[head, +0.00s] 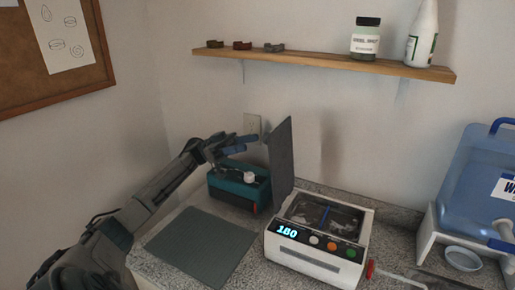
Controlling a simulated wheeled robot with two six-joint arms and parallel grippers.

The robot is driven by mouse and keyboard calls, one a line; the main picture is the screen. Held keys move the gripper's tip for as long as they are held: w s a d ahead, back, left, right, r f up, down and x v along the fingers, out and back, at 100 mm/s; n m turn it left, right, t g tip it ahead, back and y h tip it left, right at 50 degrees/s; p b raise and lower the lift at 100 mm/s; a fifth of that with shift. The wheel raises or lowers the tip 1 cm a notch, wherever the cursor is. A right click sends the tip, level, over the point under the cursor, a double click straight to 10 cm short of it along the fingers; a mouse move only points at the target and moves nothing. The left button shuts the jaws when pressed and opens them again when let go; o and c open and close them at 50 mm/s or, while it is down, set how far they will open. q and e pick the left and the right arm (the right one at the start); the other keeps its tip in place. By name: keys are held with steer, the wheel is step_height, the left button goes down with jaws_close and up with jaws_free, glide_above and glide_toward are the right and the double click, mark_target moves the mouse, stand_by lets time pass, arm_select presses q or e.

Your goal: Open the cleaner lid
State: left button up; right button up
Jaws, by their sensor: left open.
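The cleaner (308,262) is a white box with a lit display and coloured buttons, standing on the counter right of centre. Its dark flat lid (281,155) stands up, nearly upright, at the cleaner's left side, leaving the basin (325,214) uncovered. My left gripper (241,144) is open and empty, just left of the lid's upper part, above a teal box. I cannot tell whether a fingertip touches the lid. My right gripper is not in view.
The teal and black box (225,189) sits behind a grey mat (200,246). A blue water container (476,182) on a white stand and a small round dish (463,258) are at the right. A shelf (320,60) with jars hangs above.

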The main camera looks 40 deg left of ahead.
arm_select(q)
steer(key=shift+b+v, duration=0.6)
steer(key=shift+v, duration=1.7)
steer(key=shift+d+f, duration=0.1)
